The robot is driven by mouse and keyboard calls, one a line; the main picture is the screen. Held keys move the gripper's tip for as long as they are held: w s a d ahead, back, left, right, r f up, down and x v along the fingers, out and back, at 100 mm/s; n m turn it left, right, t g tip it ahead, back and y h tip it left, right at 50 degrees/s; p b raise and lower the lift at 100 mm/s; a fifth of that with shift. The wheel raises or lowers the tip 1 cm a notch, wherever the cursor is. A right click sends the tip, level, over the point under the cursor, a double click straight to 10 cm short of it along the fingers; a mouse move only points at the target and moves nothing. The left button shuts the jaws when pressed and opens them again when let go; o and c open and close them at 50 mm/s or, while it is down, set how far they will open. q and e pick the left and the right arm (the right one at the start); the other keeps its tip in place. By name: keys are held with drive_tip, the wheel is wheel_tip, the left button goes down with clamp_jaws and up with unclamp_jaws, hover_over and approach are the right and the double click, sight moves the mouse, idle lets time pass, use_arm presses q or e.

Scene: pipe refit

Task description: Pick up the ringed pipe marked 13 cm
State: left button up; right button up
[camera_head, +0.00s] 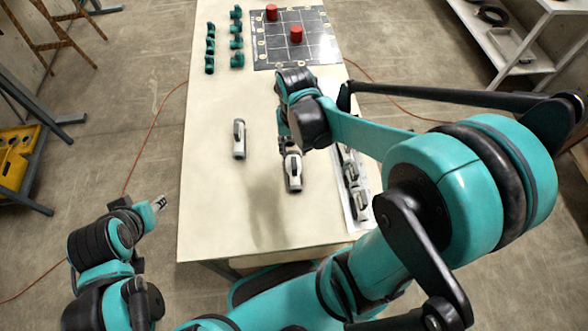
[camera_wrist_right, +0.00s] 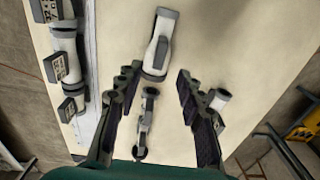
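A grey ringed pipe (camera_head: 292,172) with a dark tag lies on the table in front of my right gripper. It also shows in the right wrist view (camera_wrist_right: 157,45), beyond the fingertips. Another grey pipe with a dark tag (camera_head: 239,140) lies to the left and shows partly behind a finger in the wrist view (camera_wrist_right: 220,98). No length mark is readable on either. My right gripper (camera_wrist_right: 160,88) is open above the table, its fingers apart and holding no pipe. My left gripper (camera_head: 159,204) is off the table's left side; its fingers are too small to judge.
A pale tray (camera_head: 362,222) with several tagged grey pipes runs along the table's right side. Teal fittings (camera_head: 210,48) stand in rows at the back left. A dark grid board (camera_head: 262,58) carries two red cylinders (camera_head: 296,34). The table's front left is clear.

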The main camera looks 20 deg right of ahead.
sight(294, 162)
drive_tip(key=shift+f, duration=0.65)
wheel_tip(294, 162, down, 2)
drive_tip(key=shift+b, duration=0.6)
wheel_tip(294, 162, down, 5)
drive_tip(key=b, duration=0.2)
drive_tip(key=shift+w+f+b, duration=0.15)
drive_tip(key=shift+b, duration=0.2)
drive_tip(key=shift+c, duration=0.6)
clamp_jaws()
